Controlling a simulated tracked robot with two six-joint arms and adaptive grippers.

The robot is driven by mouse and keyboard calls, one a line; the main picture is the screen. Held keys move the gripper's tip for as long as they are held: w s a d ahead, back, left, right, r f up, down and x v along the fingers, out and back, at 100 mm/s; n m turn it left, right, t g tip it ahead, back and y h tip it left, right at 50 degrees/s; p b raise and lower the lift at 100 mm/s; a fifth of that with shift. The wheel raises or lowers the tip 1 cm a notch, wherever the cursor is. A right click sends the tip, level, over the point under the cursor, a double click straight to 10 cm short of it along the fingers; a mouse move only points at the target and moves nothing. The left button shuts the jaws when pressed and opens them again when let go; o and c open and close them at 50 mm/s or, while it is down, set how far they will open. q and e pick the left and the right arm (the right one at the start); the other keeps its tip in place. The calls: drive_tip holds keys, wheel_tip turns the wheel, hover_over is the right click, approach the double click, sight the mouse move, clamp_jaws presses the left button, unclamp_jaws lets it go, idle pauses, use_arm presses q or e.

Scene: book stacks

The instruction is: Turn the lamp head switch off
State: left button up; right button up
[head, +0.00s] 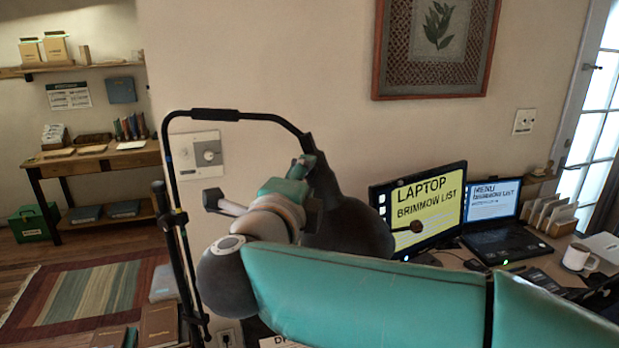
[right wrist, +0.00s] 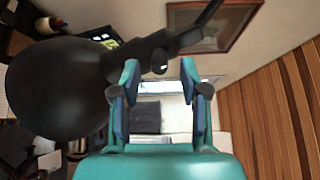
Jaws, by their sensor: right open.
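A black lamp on a tall stand (head: 165,205) arches over at the top and ends in a dark, rounded lamp head (head: 350,225). My right gripper (head: 303,165) is at the neck just above the head, partly covered by my teal arm. In the right wrist view the lamp head (right wrist: 55,85) fills the left side, and its neck (right wrist: 178,42) runs to the upper right. A small dark knob, perhaps the switch (right wrist: 158,67), shows between the two open fingertips (right wrist: 159,75). Whether a finger touches it I cannot tell. My left gripper is not in view.
A desk at the right holds a monitor (head: 425,208), a laptop (head: 495,230) and a white mug (head: 578,258). A wall panel (head: 207,152) is behind the lamp stand. A framed picture (head: 436,48) hangs above. A wooden table (head: 100,160) stands far left.

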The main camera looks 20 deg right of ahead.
drive_tip(key=v, duration=1)
drive_tip(key=shift+s, duration=0.35)
drive_tip(key=shift+a+f, duration=0.1)
drive_tip(key=w+f+n+t+y, duration=0.1)
drive_tip(key=w+f+n+y, duration=0.2)
drive_tip(key=w+f+n, duration=0.5)
drive_tip(key=w+f+n+y, duration=0.25)
drive_tip(key=w+f, duration=0.25)
drive_tip(key=f, duration=0.7)
wheel_tip(320, 180, down, 19)
drive_tip(key=d+n+g+y, duration=0.1)
drive_tip(key=n+g+y, duration=0.25)
drive_tip(key=n, duration=0.25)
drive_tip(key=s+d+f+n+g+y+b, duration=0.1)
drive_tip(key=s+f+n+g, duration=0.15)
drive_tip(key=s+f, duration=0.4)
drive_tip(key=s+d+f+n+g+y, duration=0.1)
drive_tip(key=s+f+g, duration=0.25)
drive_tip(key=f, duration=0.65)
drive_tip(key=s+f+n+g+y, duration=0.1)
drive_tip(key=s+f+g, duration=0.2)
drive_tip(key=s, duration=0.6)
drive_tip(key=s+f+n+g+y, duration=0.1)
drive_tip(key=s+f+g, duration=0.2)
drive_tip(key=s+f, duration=0.3)
drive_tip(key=s+d, duration=0.1)
drive_tip(key=s, duration=0.2)
drive_tip(key=shift+s+f+n, duration=0.15)
drive_tip(key=shift+s+n, duration=0.2)
drive_tip(key=shift+n, duration=0.05)
